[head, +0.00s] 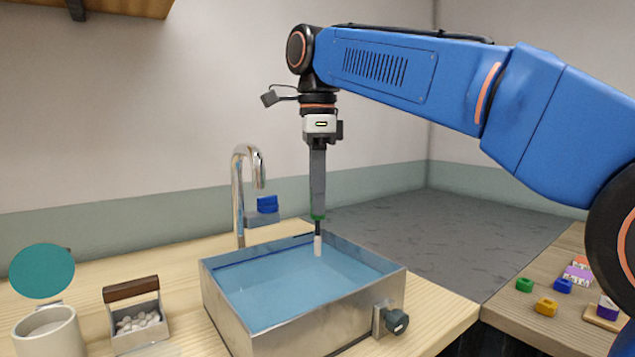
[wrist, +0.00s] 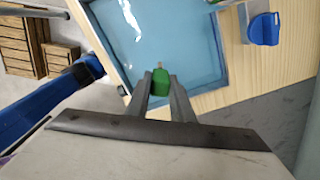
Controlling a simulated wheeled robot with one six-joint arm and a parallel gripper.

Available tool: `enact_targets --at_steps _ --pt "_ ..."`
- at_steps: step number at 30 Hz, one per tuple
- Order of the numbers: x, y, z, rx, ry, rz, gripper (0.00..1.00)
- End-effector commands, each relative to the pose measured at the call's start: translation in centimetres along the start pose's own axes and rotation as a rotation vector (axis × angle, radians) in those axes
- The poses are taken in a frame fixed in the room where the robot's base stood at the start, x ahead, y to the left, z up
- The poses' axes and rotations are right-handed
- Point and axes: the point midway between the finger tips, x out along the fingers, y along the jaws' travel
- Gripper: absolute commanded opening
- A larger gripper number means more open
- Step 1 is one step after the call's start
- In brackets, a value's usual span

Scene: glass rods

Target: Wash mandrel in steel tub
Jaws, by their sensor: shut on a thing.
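The mandrel (head: 318,243) hangs upright below my gripper (head: 318,214). It has a green grip, a thin dark shaft and a pale, whitish-pink lower end. My gripper points straight down and is shut on the green grip, which shows between the fingertips in the wrist view (wrist: 161,78). The steel tub (head: 250,312) stands on the wooden counter and holds blue water (head: 285,285). The pale end is over the back part of the tub, inside its walls. I cannot tell whether it touches the water. In the wrist view most of the mandrel is hidden behind its grip.
A curved faucet (head: 239,195) and a blue item on a small ledge (head: 266,206) stand behind the tub. A valve knob (head: 396,321) juts from its right side. A caddy of pale pebbles (head: 137,315) and a mug (head: 48,335) stand left. Coloured blocks (head: 546,306) lie right.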

Motion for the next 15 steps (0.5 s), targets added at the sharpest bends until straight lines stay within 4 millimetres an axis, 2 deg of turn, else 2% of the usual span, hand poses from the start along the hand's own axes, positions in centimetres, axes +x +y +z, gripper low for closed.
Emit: enact_targets --at_steps 15 --pt "5.1 0.0 0.0 0.000 0.000 0.000 0.00"
